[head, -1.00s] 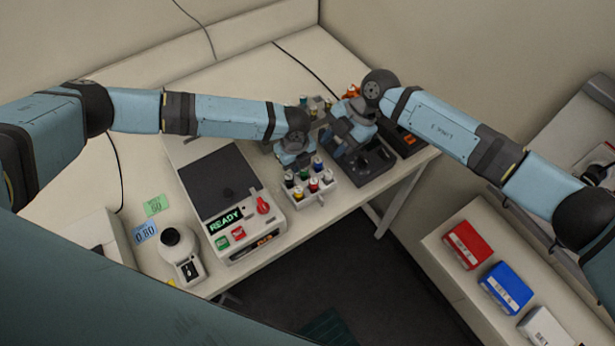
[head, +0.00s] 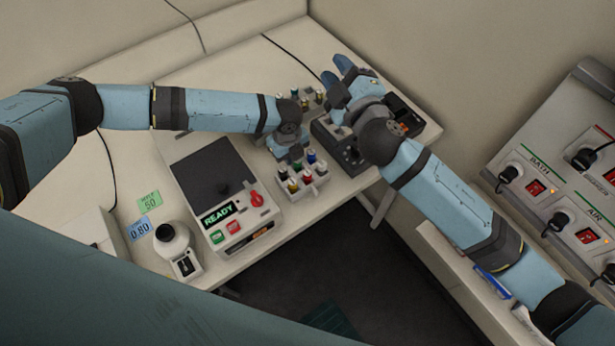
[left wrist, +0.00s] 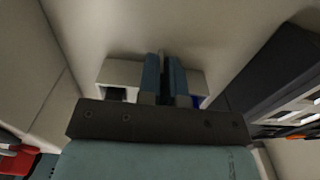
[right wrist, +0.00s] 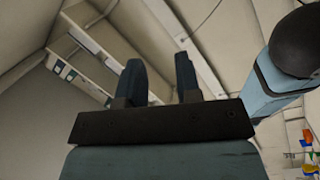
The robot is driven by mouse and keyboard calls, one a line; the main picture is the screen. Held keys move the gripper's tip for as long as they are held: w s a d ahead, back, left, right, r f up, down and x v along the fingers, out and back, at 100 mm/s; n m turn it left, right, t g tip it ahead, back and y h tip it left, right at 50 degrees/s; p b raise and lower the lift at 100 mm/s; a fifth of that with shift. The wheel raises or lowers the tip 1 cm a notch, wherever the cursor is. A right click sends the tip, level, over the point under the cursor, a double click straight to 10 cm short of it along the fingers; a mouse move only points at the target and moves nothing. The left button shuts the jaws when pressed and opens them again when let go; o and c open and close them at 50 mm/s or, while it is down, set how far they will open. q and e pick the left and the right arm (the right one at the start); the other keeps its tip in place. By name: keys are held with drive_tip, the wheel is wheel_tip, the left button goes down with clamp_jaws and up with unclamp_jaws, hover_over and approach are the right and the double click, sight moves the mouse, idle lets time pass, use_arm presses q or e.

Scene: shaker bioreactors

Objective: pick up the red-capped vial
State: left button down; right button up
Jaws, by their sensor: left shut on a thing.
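A red-capped vial (head: 293,187) stands in the small white rack (head: 318,190) at the table's front edge, among several vials with other cap colours. My left gripper (head: 291,155) points down at the back side of this rack. In the left wrist view, its fingers (left wrist: 165,75) are close together on a narrow dark thing that I cannot identify, with white rack parts on both sides. My right gripper (head: 348,72) is open and empty, pointing to the back wall; its parted fingers also show in the right wrist view (right wrist: 160,80).
A second vial rack (head: 318,99) stands behind my left gripper. A dark box (head: 345,150) sits right of the front rack. Left are a white device reading READY (head: 232,222) and a small white instrument (head: 175,243). A switch panel (head: 545,160) stands at the right.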

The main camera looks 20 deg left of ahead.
wheel_tip(320, 180, down, 9)
drive_tip(key=s+m+g+h, duration=0.3)
drive_tip(key=m+h, duration=0.3)
drive_tip(key=m, duration=0.3)
drive_tip(key=m+g+h, duration=0.2)
drive_tip(key=m+g, duration=0.1)
drive_tip(key=g, duration=0.4)
approach(308, 173)
drive_tip(key=x, duration=0.4)
drive_tip(key=shift+w+a+f, duration=0.15)
drive_tip(key=shift+f, duration=0.15)
drive_tip(key=x, duration=0.5)
drive_tip(key=shift+w+a+f, duration=0.1)
drive_tip(key=shift+f, duration=0.25)
drive_tip(key=c, duration=0.5)
